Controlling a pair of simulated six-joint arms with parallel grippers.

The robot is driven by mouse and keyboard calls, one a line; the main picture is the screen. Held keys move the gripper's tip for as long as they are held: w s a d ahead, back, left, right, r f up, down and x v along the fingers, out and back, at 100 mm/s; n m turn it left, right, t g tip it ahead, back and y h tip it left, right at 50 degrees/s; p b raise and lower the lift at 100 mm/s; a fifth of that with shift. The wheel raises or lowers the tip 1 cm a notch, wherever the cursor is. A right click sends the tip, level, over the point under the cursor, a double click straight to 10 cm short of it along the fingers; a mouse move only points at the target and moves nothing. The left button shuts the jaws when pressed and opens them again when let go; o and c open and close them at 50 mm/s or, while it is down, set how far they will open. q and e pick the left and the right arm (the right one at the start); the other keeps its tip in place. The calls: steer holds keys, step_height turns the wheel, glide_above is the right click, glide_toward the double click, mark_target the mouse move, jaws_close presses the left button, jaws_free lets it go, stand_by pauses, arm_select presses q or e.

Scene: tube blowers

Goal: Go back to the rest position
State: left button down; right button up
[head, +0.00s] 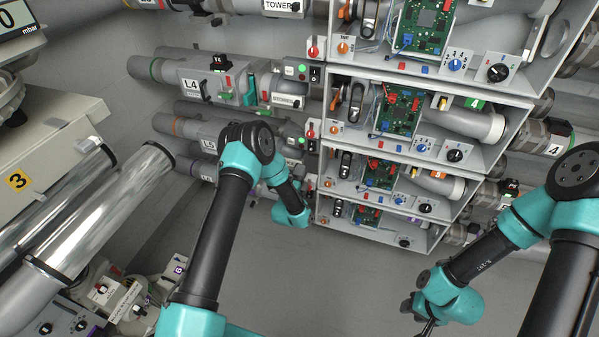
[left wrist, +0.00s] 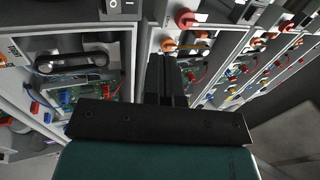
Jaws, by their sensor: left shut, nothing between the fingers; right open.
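My left gripper (left wrist: 166,65) shows in the left wrist view as two dark fingers pressed together with nothing between them. They point toward the front of the rack of grey cabinets, near an orange knob and a red knob; whether they touch it I cannot tell. In the head view my left arm bends at the elbow in the middle, its wrist beside the lower rack, and its fingers are hidden. My right gripper (head: 418,318) is at the lower right of the head view, small, dark and partly hidden by its teal wrist. It is open, over the grey floor, away from the rack.
The rack (head: 388,150) has stacked bays with green circuit boards (head: 398,112), knobs and switches. Grey pipes with labels, such as L4 (head: 196,88), lie left of it. Shiny metal tubes (head: 110,215) stand at far left. The grey floor (head: 330,285) between my arms is clear.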

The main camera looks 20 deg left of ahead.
arm_select(q)
steer(key=shift+s, duration=0.35)
stand_by(0.3)
steer(key=s+f+n+g+h, duration=0.2)
steer(key=s+f+n+g, duration=0.75)
steer(key=s+g, duration=0.2)
steer(key=s+r+n+g+h, duration=0.1)
steer(key=s+n+g, duration=0.8)
steer(key=s, duration=1.5)
steer(key=shift+s+d+n+g, duration=0.2)
steer(key=shift+d+n+g, duration=0.2)
steer(key=shift+n, duration=0.45)
